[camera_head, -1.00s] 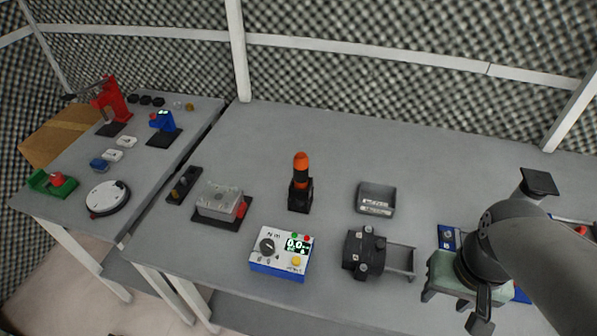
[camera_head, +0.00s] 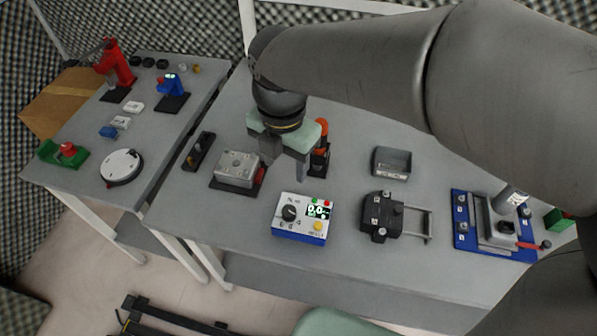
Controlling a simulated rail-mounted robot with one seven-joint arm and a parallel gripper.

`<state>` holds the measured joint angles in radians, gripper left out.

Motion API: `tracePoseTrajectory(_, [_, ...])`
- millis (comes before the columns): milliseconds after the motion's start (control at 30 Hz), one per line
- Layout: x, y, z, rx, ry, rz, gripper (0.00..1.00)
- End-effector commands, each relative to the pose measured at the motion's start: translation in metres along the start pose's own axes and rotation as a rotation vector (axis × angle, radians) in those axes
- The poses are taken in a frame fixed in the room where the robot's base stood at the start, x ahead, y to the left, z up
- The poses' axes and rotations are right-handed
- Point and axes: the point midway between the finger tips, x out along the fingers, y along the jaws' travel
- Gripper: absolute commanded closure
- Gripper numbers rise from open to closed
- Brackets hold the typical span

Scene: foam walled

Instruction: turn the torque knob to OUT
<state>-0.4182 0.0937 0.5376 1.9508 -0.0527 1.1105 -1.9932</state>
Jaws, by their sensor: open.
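The torque knob appears to be the black round knob (camera_head: 289,213) on the white-topped, blue-sided control box (camera_head: 284,230), at the centre of the main table. Small markings surround the knob, but I cannot read them or its setting. The box also has a lit display (camera_head: 318,212), small red and green buttons and a yellow button (camera_head: 318,226). My gripper (camera_head: 287,170) is open and empty, pointing down. In the picture it shows just above and behind the box, apart from the knob. The knob is not hidden.
A metal block on a dark base (camera_head: 237,167) is left of my gripper. An orange-topped black device (camera_head: 321,150) stands partly hidden behind it. A black device with a rail (camera_head: 381,215) is right of the box, with a grey tray (camera_head: 391,162) behind.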

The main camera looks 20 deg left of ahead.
Motion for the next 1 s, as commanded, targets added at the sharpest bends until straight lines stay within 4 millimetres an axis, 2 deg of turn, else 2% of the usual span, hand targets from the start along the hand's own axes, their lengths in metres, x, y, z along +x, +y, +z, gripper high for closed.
tracePoseTrajectory(167, [0.026, -0.001, 0.0, 0.001, 0.003, -0.004, 0.47])
tracePoseTrajectory(500, [0.102, -0.002, -0.001, 0.004, 0.004, -0.006, 0.47])
tracePoseTrajectory(700, [0.141, -0.002, -0.001, 0.002, 0.002, -0.004, 0.47])
tracePoseTrajectory(833, [0.158, -0.002, 0.0, 0.005, 0.001, -0.003, 0.47])
tracePoseTrajectory(1000, [0.169, -0.002, 0.0, 0.005, 0.0, -0.002, 0.47])
